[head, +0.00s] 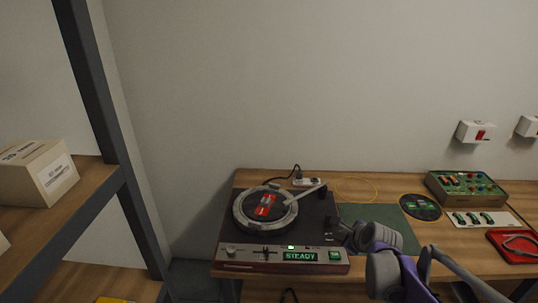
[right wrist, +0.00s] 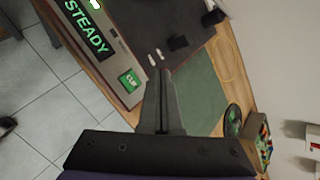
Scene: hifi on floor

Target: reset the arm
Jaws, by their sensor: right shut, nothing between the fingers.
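My right gripper (head: 350,232) reaches in from the lower right in the head view. Its fingertips are by the right front part of the turntable (head: 240,267). In the right wrist view the two fingers (right wrist: 160,75) lie together, with nothing between them. Their tips show near two small pale pieces and a dark block on the turntable's top; I cannot tell if they touch. The turntable has a round platter with a red piece at its middle. Its pale tonearm (head: 308,191) lies with one end over the platter's right edge. My left gripper is out of view.
The turntable's green display (head: 299,256) reads STEADY, with a green button (head: 336,256) beside it. A green mat (head: 385,215) lies to its right, then a disc (head: 420,207), a box of coloured knobs (head: 466,188) and a red tray (head: 515,246). Shelving (head: 100,100) stands left.

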